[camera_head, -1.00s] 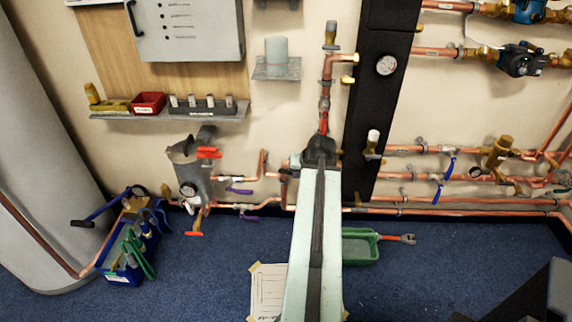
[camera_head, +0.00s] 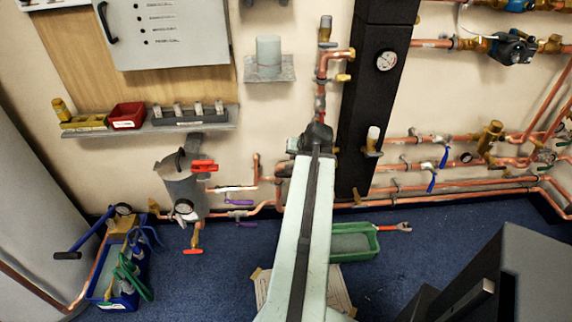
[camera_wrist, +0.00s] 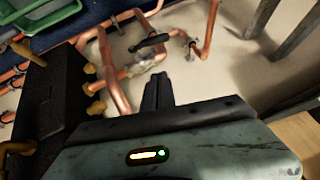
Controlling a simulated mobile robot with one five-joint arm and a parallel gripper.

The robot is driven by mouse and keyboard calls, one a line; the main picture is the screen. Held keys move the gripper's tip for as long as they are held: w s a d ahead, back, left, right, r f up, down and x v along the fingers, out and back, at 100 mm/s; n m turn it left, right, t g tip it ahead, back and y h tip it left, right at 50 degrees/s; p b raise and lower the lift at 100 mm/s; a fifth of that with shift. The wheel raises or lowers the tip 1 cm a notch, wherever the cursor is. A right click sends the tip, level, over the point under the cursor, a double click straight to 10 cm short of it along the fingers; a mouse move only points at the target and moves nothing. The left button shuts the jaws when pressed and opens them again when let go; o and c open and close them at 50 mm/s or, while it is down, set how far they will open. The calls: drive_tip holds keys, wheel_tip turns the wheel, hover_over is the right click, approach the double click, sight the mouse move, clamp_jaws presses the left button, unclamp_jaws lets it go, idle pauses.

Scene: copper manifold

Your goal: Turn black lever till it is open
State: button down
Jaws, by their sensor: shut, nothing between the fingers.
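The black lever (camera_wrist: 150,42) shows in the wrist view, on a valve in the copper pipework just beyond my fingers. It lies slanted across the valve. My gripper (camera_wrist: 158,78) is shut and empty, its dark fingers pointing toward the pipes. A gap shows in the picture between the fingertips and the lever, and I see no contact. In the head view my pale arm covers the middle of the pipework, and I cannot make out the black lever there.
A black column with a gauge (camera_head: 386,61) stands right of my arm. A green tray (camera_head: 375,243) lies on the floor near its foot. Left are a grey cylinder (camera_head: 184,190) with red handles and a blue tool caddy (camera_head: 138,285). Blue carpet between is mostly clear.

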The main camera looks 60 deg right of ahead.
drive_tip(key=b, duration=0.8)
hover_over(286, 176)
drive_tip(key=f, duration=0.8)
drive_tip(key=shift+s+d+f, duration=0.15)
drive_tip(key=shift+s+d, duration=0.1)
drive_tip(key=shift+d, duration=0.15)
drive_tip(key=f+b, duration=0.2)
drive_tip(key=shift+w+a+f+b, duration=0.2)
drive_tip(key=shift+a+f+b, duration=0.1)
drive_tip(key=shift+a+f, duration=0.1)
drive_tip(key=shift+w+a+f+b, duration=0.1)
drive_tip(key=shift+a+f+b, duration=0.1)
drive_tip(key=shift+f+b, duration=0.15)
drive_tip(key=shift+r, duration=0.1)
